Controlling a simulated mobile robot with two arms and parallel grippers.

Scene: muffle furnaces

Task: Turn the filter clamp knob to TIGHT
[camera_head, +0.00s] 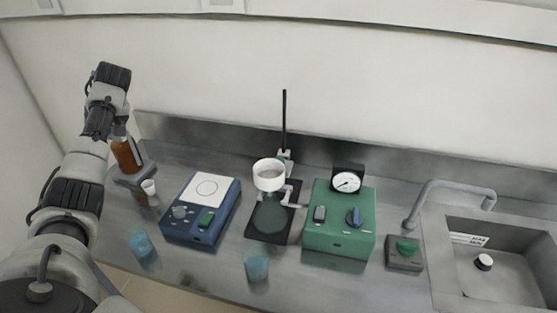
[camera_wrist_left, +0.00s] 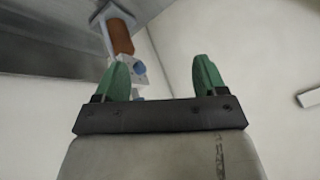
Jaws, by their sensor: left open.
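The filter setup stands mid-counter in the head view, with a white funnel (camera_head: 268,175) above a dark flask (camera_head: 270,217) and a stand rod (camera_head: 284,120) behind. A pale green clamp piece (camera_head: 285,157) sits on the rod. It is too small to read any marking or knob setting. My left gripper (camera_wrist_left: 162,78) is open and empty in the left wrist view, its green fingers apart. In the head view my left arm is raised at the left, well away from the filter setup; its fingers are hard to make out there. My right gripper is not in view.
A brown bottle (camera_head: 127,155) stands near my left arm. A blue hotplate unit (camera_head: 202,211) is left of the filter; a green box (camera_head: 339,232) with a gauge (camera_head: 346,182) and blue knob (camera_head: 354,217) is right.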

